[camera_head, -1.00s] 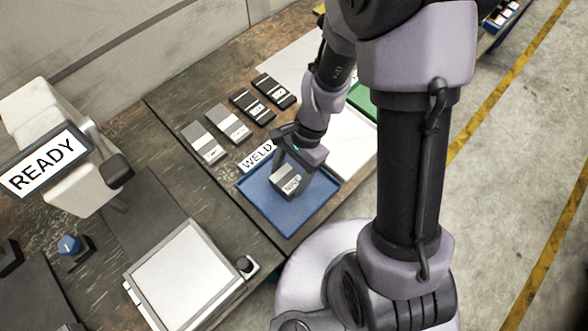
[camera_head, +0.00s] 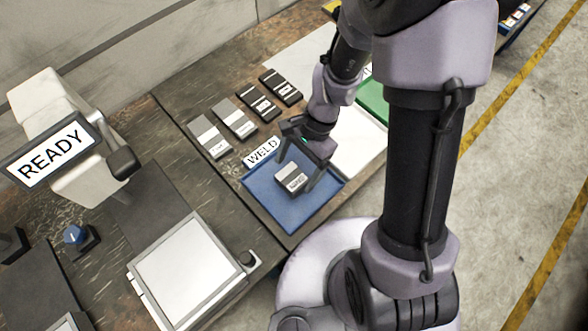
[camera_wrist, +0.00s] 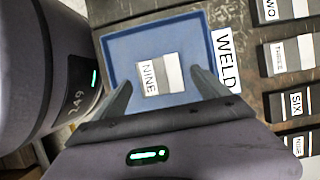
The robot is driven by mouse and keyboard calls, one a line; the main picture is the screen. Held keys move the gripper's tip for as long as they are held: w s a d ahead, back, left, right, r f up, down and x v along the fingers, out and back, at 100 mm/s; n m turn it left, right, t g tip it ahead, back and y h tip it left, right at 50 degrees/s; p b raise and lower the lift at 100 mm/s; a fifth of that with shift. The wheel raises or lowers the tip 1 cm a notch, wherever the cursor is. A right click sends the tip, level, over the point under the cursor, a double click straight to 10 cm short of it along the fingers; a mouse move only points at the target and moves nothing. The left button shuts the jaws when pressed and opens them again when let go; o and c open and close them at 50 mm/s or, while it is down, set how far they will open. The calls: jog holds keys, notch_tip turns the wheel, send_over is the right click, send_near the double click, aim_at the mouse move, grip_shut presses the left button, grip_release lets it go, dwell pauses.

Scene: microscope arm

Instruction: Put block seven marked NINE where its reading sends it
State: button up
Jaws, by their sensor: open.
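The block marked NINE (camera_head: 292,178) is grey with a pale band and a white label. It lies in the blue tray (camera_head: 265,193) beside the WELD sign (camera_head: 262,152). The wrist view shows the block (camera_wrist: 160,76) flat on the tray floor, its label readable, with the tray's blue wall (camera_wrist: 112,45) around it. My gripper (camera_head: 303,175) is open above the tray. In the wrist view its two fingers (camera_wrist: 160,85) are spread to either side of the block's near end, apart from it.
Several other labelled blocks (camera_head: 235,123) stand in a row behind the tray. A white tray (camera_head: 357,140) and a green one (camera_head: 373,100) lie to the right. At left are a screen reading READY (camera_head: 52,150) and a pale plate (camera_head: 185,270).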

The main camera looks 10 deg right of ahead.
jog(key=d+r+n+t+p, duration=0.2)
jog(key=r, duration=0.8)
jog(key=d+r+n+t+p, duration=0.1)
jog(key=d+r, duration=0.1)
jog(key=r, duration=0.9)
jog(key=s+r+n+t+h, duration=0.2)
jog(key=s+r+n+t, duration=0.3)
jog(key=r, duration=0.4)
jog(key=shift+m, duration=0.6)
jog(key=f+b, duration=0.2)
jog(key=s+f+b, duration=0.1)
jog(key=f+b, duration=0.2)
jog(key=shift+s+d+f, duration=0.1)
jog(key=shift+d+f, duration=0.1)
